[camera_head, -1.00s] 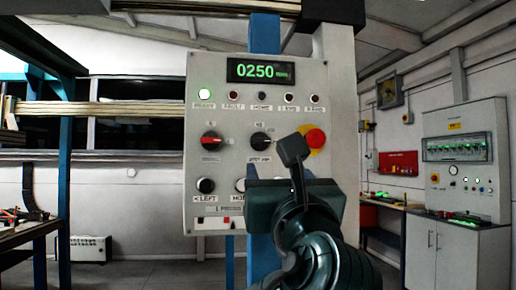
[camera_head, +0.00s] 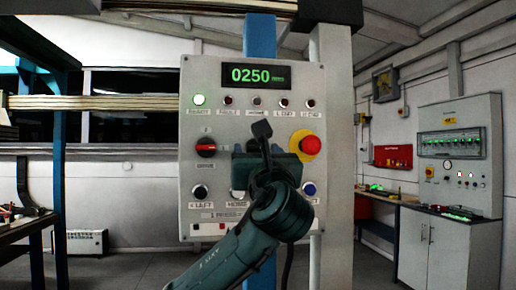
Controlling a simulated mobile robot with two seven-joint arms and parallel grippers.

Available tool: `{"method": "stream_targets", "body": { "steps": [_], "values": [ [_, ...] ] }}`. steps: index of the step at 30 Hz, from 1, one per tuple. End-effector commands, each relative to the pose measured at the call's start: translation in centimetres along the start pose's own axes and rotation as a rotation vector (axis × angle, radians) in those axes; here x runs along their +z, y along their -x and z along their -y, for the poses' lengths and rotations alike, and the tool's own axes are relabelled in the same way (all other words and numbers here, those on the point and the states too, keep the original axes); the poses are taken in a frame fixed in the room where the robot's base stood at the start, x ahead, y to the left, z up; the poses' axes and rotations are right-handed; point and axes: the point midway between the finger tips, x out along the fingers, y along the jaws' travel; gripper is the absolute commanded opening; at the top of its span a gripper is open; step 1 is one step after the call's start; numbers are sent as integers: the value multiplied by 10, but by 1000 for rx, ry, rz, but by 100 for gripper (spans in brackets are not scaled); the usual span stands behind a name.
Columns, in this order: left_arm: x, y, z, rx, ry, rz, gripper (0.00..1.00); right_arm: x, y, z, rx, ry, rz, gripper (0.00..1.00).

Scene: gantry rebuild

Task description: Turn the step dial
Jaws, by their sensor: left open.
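The grey control panel (camera_head: 219,125) hangs in front of me, with a green display (camera_head: 257,76) reading 0250. The step dial, a black knob seen earlier in the middle row between the red-marked drive knob (camera_head: 206,147) and the red mushroom button (camera_head: 310,145), is now hidden behind my left gripper. My left gripper (camera_head: 263,136) is in front of that part of the panel, open, with one dark finger showing upright. I cannot tell whether it touches the dial. My right gripper is not in view.
My gripper and wrist partly cover the lower row, with the left button (camera_head: 200,192) and a blue button (camera_head: 309,188) showing. A second cabinet (camera_head: 459,150) stands at the right, well apart.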

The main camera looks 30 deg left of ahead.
Motion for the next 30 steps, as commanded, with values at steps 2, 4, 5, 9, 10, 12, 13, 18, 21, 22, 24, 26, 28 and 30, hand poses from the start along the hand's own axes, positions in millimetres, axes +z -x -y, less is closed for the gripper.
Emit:
{"method": "stream_targets", "body": {
  "steps": [2,4,5,9,10,12,13,18,21,22,24,26,28,30],
  "values": [
    [0,-2,0,0,0,-1,58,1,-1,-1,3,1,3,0],
    [0,-2,0,0,0,0,58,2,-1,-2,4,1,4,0],
    [0,-2,0,0,0,0,58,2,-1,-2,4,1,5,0],
    [0,-2,0,0,0,0,56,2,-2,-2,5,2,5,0],
    [0,-2,0,0,0,0,53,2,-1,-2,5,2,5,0],
    [0,-2,0,0,0,0,48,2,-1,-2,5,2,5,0],
    [0,-2,0,0,0,0,45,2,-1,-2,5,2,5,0],
    [0,-1,0,0,0,0,31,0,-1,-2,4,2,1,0],
    [0,-1,0,0,0,0,23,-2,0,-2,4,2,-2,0],
    [0,-1,0,0,0,0,21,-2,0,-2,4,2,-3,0],
    [0,-1,0,0,0,0,15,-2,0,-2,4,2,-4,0],
    [0,-1,0,0,0,0,14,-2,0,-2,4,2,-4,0],
    [0,-1,0,1,3,0,14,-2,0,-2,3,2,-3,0],
    [0,-1,0,4,9,0,14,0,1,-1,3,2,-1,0]
  ]
}}
